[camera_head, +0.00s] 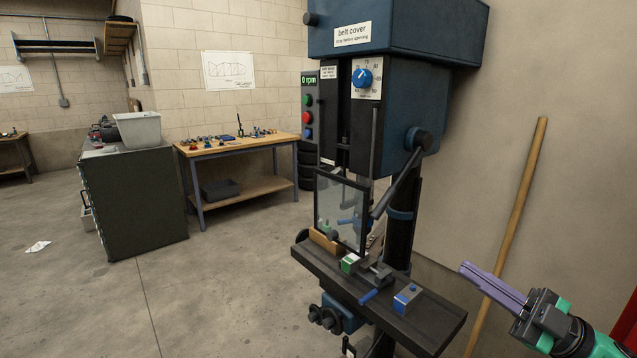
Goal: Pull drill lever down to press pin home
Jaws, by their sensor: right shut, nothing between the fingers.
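The drill press (390,60) stands in the middle, with a blue head. Its dark lever (397,182) slants down and left from a round hub (418,138) on the head's right side. My right gripper (468,270) is at the lower right, with its purple fingers shut and empty. It points left and is well apart from the lever, below and right of it. A vise (376,271) sits on the drill table (335,275) beside a small green and white block (350,262). I cannot make out the pin. My left gripper is out of view.
A clear framed guard (341,208) stands in front of the spindle. A blue and grey block (407,298) lies on the table's right part. A wooden pole (515,220) leans on the wall behind my right gripper. A workbench (240,145) and dark cabinet (135,205) stand at left.

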